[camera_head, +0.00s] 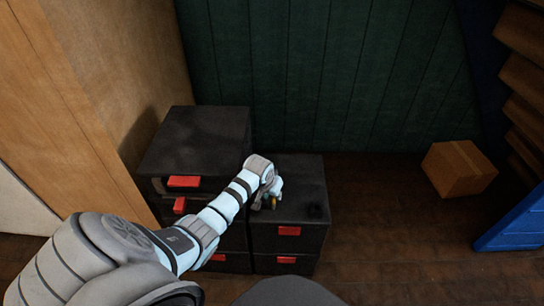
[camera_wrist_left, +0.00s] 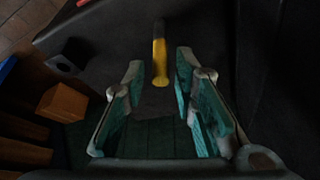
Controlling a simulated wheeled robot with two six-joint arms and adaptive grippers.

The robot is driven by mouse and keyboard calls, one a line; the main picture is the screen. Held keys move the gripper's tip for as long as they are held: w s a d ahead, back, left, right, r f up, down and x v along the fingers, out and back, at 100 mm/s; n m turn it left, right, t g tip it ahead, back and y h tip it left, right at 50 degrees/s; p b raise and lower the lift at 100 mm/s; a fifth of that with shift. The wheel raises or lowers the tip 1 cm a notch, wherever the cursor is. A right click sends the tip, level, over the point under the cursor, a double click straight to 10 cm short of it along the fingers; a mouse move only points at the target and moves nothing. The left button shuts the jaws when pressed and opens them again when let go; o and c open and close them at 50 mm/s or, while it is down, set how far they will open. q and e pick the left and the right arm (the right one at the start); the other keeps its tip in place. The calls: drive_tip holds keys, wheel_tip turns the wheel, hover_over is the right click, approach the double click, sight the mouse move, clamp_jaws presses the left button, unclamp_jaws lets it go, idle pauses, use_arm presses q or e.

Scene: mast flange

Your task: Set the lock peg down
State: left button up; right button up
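My right gripper is not in view.
A taller black drawer cabinet (camera_head: 205,130) with red handles stands to the left. A small black block (camera_head: 316,211) sits on the lower cabinet's front right; it also shows in the wrist view (camera_wrist_left: 72,56). A cardboard box (camera_head: 459,168) is on the floor at right.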

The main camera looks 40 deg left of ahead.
use_arm(q)
drive_tip(key=p+v, duration=0.6)
drive_tip(key=v, duration=0.6)
drive_tip(key=shift+r, duration=0.15)
drive_tip(key=s+f+g, duration=0.1)
drive_tip(key=s+f, duration=0.3)
drive_tip(key=f, duration=0.3)
drive_tip(key=s+f, duration=0.3)
drive_tip(key=f, duration=0.4)
drive_tip(key=s+d+f+m, duration=0.1)
drive_tip(key=s+d+f, duration=0.2)
drive_tip(key=s+f, duration=0.3)
drive_tip(key=s+d+f+m+g, duration=0.1)
drive_tip(key=s+d+f, duration=0.2)
drive_tip(key=s, duration=1.2)
drive_tip(key=s+d+f+m+g, duration=0.1)
drive_tip(key=s+d+f, duration=0.2)
drive_tip(key=s+f, duration=0.6)
drive_tip(key=shift+s, duration=0.8)
